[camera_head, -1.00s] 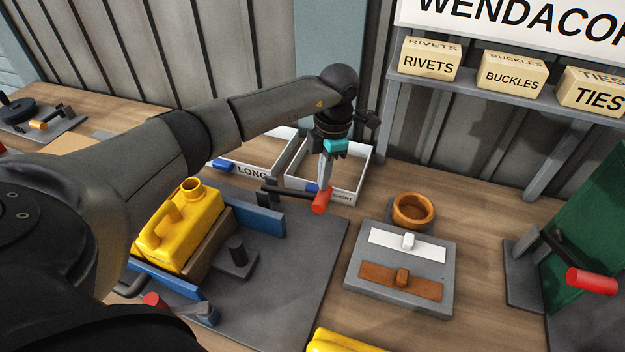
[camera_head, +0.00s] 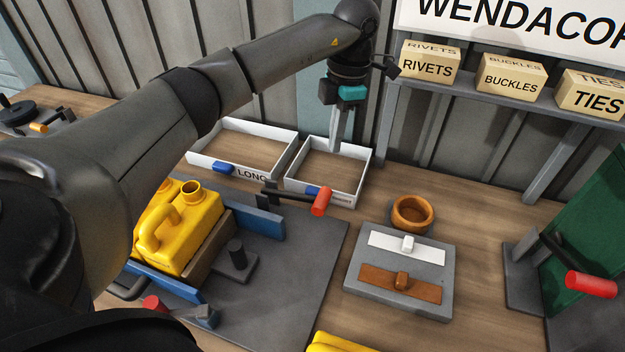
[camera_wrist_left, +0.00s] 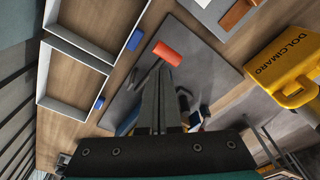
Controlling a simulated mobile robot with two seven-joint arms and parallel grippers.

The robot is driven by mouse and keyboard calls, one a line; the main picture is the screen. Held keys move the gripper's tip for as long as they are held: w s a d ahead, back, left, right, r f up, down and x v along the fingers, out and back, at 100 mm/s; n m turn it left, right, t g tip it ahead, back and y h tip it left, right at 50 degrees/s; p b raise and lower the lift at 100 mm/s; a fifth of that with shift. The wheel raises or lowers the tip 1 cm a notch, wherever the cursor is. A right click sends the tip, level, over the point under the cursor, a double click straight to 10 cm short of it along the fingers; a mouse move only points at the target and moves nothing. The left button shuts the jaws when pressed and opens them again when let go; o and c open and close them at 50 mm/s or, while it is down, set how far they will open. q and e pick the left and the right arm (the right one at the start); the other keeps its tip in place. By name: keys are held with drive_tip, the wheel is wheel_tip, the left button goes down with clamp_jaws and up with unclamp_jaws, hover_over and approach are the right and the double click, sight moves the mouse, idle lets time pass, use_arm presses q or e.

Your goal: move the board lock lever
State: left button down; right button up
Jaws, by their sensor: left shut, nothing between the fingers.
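A lever with a red handle (camera_head: 321,201) and a dark arm stands at the back edge of the dark grey plate (camera_head: 290,290), behind the yellow can. Its handle points to the right. The red handle also shows in the wrist view (camera_wrist_left: 167,53), just beyond my fingertips. Another red-handled lever (camera_head: 590,284) is on the right, in front of a green board (camera_head: 598,235). I cannot tell by label which is the board lock lever. My left gripper (camera_head: 339,149) is shut and empty, raised above the short tray, apart from the handle. My right gripper is not in view.
A yellow jerry can (camera_head: 180,228) sits between blue clamp rails, with a third red handle (camera_head: 155,303) in front. White trays (camera_head: 243,133) (camera_head: 362,176) stand behind. A grey block (camera_head: 353,280) with white and brown strips and a wooden ring (camera_head: 413,224) lies right of the plate.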

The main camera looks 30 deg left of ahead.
use_arm(q)
drive_tip(key=r, duration=0.4)
drive_tip(key=shift+w+d+r, duration=0.2)
drive_tip(key=shift+r, duration=0.2)
